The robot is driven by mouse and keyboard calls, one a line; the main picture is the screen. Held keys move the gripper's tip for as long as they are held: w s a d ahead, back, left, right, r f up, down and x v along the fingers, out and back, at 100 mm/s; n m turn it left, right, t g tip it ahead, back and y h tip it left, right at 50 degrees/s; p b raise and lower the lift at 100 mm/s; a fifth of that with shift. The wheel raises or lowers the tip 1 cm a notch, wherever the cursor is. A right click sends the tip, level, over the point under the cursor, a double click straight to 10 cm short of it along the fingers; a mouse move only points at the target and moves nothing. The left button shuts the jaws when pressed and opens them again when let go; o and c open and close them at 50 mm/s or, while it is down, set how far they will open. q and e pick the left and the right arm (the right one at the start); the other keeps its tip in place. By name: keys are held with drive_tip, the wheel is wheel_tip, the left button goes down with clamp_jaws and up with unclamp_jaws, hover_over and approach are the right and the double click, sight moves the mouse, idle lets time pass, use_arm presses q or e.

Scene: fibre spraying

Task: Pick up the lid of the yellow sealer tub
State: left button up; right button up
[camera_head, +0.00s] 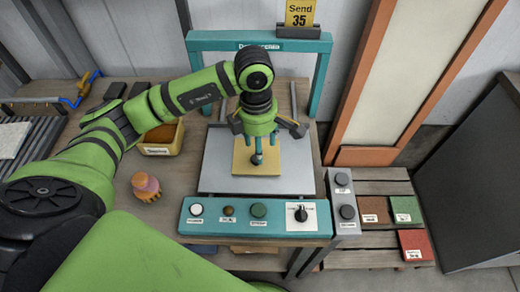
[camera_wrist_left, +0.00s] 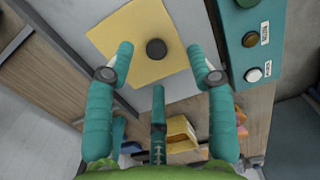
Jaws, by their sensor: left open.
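A flat yellow square with a dark round knob, which looks like the lid (camera_head: 240,165), lies on a grey plate under the teal frame. It also shows in the left wrist view (camera_wrist_left: 150,25). My left gripper (camera_head: 264,128) is above it, pointing down, with its fingers spread and nothing between them. In the left wrist view my left gripper (camera_wrist_left: 161,60) has its fingertips around the knob's position, but I cannot tell the height gap. The labelled yellow tub (camera_head: 157,150), brown inside, stands open to the left of the frame, partly behind my arm. My right gripper is not in view.
A teal panel (camera_head: 240,226) with buttons and a dial runs along the front of the grey plate (camera_head: 213,160). The teal frame (camera_head: 318,85) rises around the plate. Coloured blocks (camera_head: 405,209) lie on slats at the right.

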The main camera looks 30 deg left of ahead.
use_arm(q)
drive_tip(key=shift+w+a+y, duration=0.1)
drive_tip(key=shift+a+y, duration=0.2)
drive_tip(key=shift+a, duration=0.3)
drive_tip(key=shift+a+f+p, duration=0.1)
drive_tip(key=shift+f+p, duration=0.15)
drive_tip(key=shift+p, duration=0.1)
wheel_tip(320, 180, down, 6)
drive_tip(key=p, duration=0.3)
drive_tip(key=shift+w+r, duration=0.1)
drive_tip(key=shift+r, duration=0.15)
drive_tip(key=shift+f, duration=0.4)
drive_tip(key=shift+c, duration=0.4)
clamp_jaws()
